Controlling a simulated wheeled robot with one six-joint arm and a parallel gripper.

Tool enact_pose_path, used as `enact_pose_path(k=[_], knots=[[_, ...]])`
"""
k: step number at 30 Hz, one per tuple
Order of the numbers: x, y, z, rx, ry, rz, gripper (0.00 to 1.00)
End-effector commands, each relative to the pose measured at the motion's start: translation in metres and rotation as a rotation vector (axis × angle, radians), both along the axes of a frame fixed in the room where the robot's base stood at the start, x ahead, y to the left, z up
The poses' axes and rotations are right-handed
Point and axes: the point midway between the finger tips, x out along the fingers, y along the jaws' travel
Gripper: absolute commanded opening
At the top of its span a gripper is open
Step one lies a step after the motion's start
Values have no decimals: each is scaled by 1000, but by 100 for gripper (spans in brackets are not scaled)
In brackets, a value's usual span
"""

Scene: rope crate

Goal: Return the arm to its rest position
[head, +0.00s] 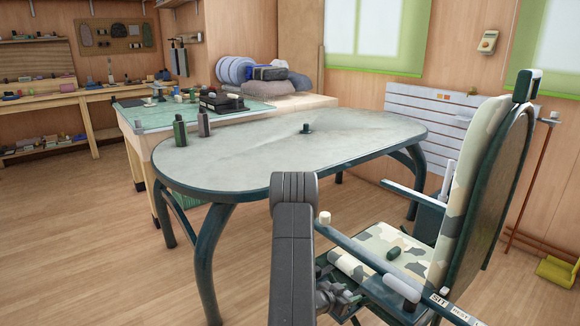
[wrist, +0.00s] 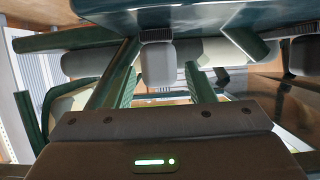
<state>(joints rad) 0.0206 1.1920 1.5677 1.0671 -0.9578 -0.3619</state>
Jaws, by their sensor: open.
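My arm rises in front of the table in the head view as a thick dark grey link. My gripper (head: 338,298) is low beside the front left of the camouflage chair (head: 395,258), partly hidden behind that link. In the wrist view my gripper (wrist: 160,85) shows its brown body with a green light at the bottom and two green ribbed fingers apart. A grey rounded piece (wrist: 158,66) appears between or beyond the fingers; I cannot tell what it belongs to. I see nothing clearly held.
The oval table (head: 300,160) stands just ahead, with two dark bottles (head: 192,128) and a small dark object (head: 306,128) on it. The chair's near armrest (head: 365,250) is close to my arm. A workbench (head: 140,125) stands behind left. The wood floor at left is clear.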

Motion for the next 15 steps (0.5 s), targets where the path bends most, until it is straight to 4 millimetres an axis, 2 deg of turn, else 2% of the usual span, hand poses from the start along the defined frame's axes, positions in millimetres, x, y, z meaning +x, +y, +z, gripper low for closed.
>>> enact_pose_path(k=[1, 6, 15], knots=[[-5, 11, 1, -4, 0, 7, 51], [-21, 30, 4, -5, -2, 5, 51], [-31, 41, 9, -3, -2, 2, 51]])
